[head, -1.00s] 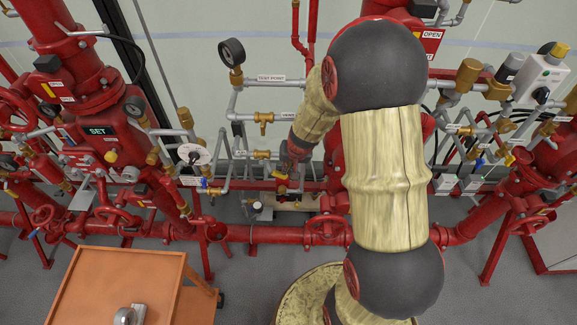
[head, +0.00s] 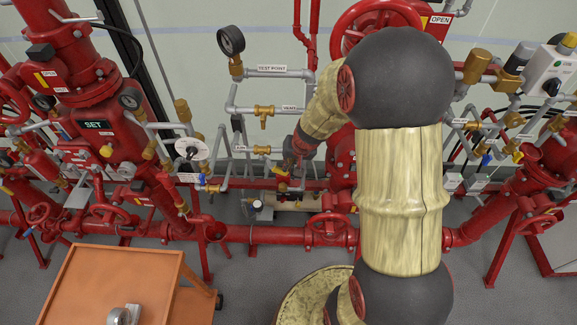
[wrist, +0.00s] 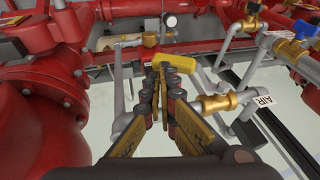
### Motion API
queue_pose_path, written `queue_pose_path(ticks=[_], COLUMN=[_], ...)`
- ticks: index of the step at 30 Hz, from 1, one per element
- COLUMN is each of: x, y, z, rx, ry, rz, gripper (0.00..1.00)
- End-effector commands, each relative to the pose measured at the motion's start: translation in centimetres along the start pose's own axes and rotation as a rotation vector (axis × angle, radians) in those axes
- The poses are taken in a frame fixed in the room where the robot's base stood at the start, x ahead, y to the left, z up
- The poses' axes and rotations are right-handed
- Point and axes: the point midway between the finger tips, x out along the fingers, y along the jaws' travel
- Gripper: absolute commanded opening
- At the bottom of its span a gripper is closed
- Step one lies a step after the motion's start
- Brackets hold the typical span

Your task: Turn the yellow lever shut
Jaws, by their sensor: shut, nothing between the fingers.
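The yellow lever (wrist: 180,63) shows in the wrist view just beyond my fingertips, lying roughly crosswise and slightly tilted. My gripper (wrist: 160,68) is shut with nothing between its fingers. Its tips are at the left part of the lever; I cannot tell whether they touch it. In the head view my gripper (head: 291,168) is small and dark, low among the pipes left of my forearm. A small yellow patch (head: 281,171) shows beside it there, partly hidden. The lever's valve body is mostly hidden.
In the wrist view a brass fitting (wrist: 216,103) with an AIR tag (wrist: 263,101) is right of my fingers, and a large red pipe (wrist: 40,110) is at left. In the head view a pressure gauge (head: 231,40) stands above, and an orange cart (head: 95,285) is at lower left.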

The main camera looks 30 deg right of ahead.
Motion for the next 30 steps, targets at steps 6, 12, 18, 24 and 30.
queue_pose_path(ticks=[6,12,18,24,30], x=[0.4,0.5,0.8,1.4,2.0], y=[0.1,0.2,0.2,0.4,0.5], z=[0.1,0.1,0.2,0.3,0.5], rx=[0.005,0.011,0.016,0.028,0.047], ry=[0.002,0.004,0.005,0.010,0.012], rz=[-0.016,-0.032,-0.054,-0.093,-0.148], gripper=[0.00,0.00,0.00,0.00,0.00])
